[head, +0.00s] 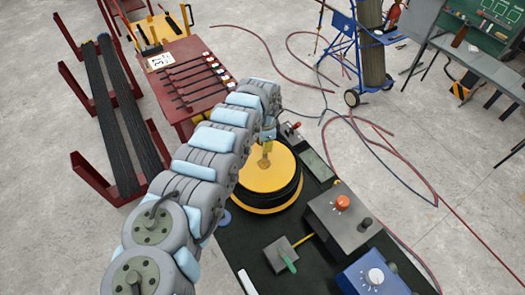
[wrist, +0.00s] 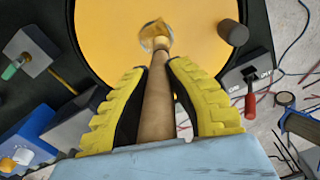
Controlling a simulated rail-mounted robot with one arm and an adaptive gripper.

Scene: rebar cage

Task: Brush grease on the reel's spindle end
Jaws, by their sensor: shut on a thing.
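My gripper (wrist: 158,68) has yellow ribbed fingers and is shut on the wooden handle of a brush (wrist: 157,105). The brush points away from the wrist, and its head lies over the middle of the reel's yellow face (wrist: 110,30). In the head view the brush (head: 265,161) stands over the reel (head: 268,182), which has yellow flanges and a black winding. The spindle end cannot be made out separately from the brush head. I cannot tell whether the bristles touch it or whether grease is on them.
The reel stands on a dark bench top (head: 240,240). A red table (head: 185,70) with bars stands behind. Hoses cross the floor.

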